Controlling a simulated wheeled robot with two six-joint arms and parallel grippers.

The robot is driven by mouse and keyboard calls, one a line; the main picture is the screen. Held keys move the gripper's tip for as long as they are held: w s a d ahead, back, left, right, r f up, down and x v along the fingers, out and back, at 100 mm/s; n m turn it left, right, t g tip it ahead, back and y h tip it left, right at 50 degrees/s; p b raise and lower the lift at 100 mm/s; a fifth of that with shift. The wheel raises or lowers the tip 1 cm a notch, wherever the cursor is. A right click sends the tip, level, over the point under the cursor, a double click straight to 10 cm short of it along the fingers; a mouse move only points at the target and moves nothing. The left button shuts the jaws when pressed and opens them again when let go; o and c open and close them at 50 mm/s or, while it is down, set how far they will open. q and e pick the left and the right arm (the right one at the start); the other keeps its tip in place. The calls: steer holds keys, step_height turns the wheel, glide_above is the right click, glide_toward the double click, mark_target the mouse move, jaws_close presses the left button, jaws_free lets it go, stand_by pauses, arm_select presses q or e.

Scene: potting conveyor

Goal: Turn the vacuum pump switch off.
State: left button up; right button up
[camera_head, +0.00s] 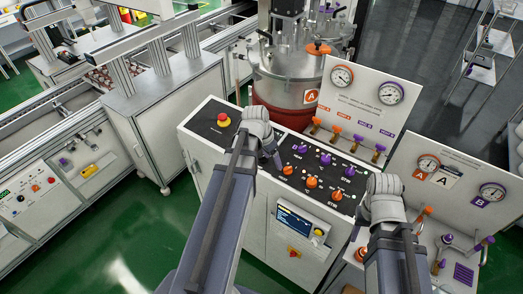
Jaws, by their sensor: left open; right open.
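A dark control panel (333,191) on a white cabinet carries orange and purple rotary knobs. Orange knobs (311,182) and purple knobs (325,159) sit in rows. The labels are too small to read, so I cannot tell which is the vacuum pump switch or its setting. My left gripper (275,160) is open and points down at the left end of the knob rows, hiding part of the panel. My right gripper (358,226) is open, low by the panel's right edge, partly hidden by its wrist. No contact with a knob is clear.
A red emergency button (223,119) is on the panel's left. A steel vessel (287,75) stands behind. Gauge boards (359,100) rise behind and to the right (449,172). Orange and purple valve handles (337,131) stand behind the panel. A small screen (294,222) is on the cabinet front.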

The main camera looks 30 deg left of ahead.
mark_target(262, 157)
arm_select(q)
steer(key=w+a+m+t, duration=0.1)
steer(key=a+m, duration=0.1)
steer(key=a, duration=0.6)
steer(key=shift+w+r, duration=0.15)
steer(key=shift+r, duration=0.2)
steer(key=shift+f, duration=0.1)
steer(key=b+x, duration=0.7)
steer(key=shift+w+d+f, duration=0.1)
steer(key=shift+w+f, duration=0.1)
steer(key=shift+w, duration=0.05)
steer(key=shift+c, duration=0.3)
jaws_close()
